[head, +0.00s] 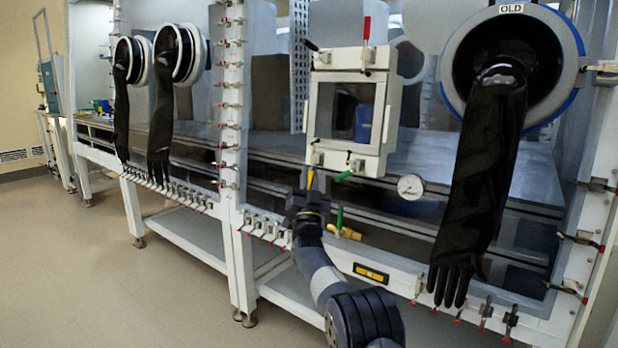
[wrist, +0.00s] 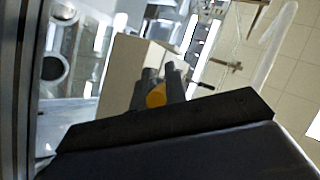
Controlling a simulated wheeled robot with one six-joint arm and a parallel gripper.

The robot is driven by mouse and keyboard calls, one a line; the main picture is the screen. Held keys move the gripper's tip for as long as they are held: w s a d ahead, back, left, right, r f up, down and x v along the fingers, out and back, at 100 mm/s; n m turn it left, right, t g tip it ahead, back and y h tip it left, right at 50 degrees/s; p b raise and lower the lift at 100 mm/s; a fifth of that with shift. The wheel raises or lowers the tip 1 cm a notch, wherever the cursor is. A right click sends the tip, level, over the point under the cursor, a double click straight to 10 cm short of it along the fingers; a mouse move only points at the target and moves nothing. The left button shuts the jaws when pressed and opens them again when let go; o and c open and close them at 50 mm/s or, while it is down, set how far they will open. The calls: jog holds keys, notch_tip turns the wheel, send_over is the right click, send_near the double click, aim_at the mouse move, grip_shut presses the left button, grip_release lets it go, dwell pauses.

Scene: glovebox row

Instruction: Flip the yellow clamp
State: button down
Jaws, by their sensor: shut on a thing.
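The yellow clamp (head: 310,179) is a thin handle at the lower left corner of the small square hatch (head: 345,110) on the glovebox front. It stands roughly upright in the head view. My gripper (head: 309,197) reaches up to it from below. In the wrist view, the yellow clamp (wrist: 156,96) shows as a rounded yellow piece between the two dark fingers of my gripper (wrist: 160,78), which are shut on it. The fingers hide part of the clamp.
Beside it are a green handle (head: 342,176), a gauge (head: 410,187) and a brass valve (head: 345,233) with a green lever. A red handle (head: 367,28) tops the hatch. A black glove (head: 485,180) hangs at right. The floor (head: 130,290) at left is clear.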

jog(key=shift+f, duration=0.1)
jog(key=c, duration=1.4)
grip_release()
jog(key=shift+c, duration=0.2)
jog(key=shift+s+r+m, duration=0.2)
jog(key=shift+r+m, duration=0.05)
jog(key=shift+m, duration=0.05)
